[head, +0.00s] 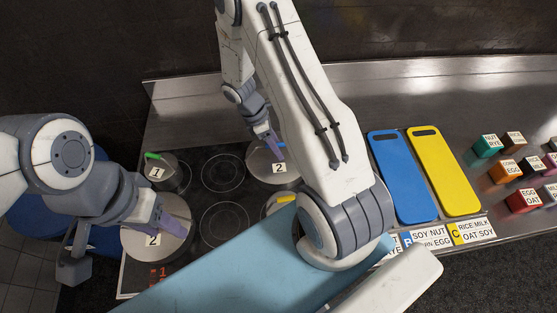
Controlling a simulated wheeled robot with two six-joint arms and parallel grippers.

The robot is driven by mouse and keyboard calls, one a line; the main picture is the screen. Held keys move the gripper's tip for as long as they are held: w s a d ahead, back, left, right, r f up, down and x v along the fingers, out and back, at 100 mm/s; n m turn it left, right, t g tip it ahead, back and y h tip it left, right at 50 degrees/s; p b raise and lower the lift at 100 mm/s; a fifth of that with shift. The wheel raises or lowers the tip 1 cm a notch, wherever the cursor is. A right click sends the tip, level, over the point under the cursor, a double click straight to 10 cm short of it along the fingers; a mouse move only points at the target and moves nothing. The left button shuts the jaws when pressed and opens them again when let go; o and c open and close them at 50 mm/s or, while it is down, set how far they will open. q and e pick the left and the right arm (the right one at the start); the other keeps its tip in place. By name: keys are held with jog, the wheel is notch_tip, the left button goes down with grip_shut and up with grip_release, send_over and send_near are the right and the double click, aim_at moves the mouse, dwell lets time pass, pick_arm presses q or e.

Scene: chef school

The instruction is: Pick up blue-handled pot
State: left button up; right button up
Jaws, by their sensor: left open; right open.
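A black cooktop (223,172) carries several pots with lids. The near left pot (140,247) has a label 2. My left gripper (172,225) is open and over this pot's right side; it hides part of the lid and any handle there. The far right pot (262,165) also has a label 2. My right gripper (269,142) is open at its far side, and its purplish fingers cover part of the rim. I cannot tell which pot has the blue handle, or whether either gripper touches a pot.
A green-handled pot (170,178) stands far left. A yellow-handled pot (273,206) is partly hidden by my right arm. Blue (400,175) and yellow (445,170) cutting boards lie to the right, with labelled coloured cubes (505,172) beyond. The middle burners are clear.

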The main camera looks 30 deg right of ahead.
grip_shut()
dwell(1.4)
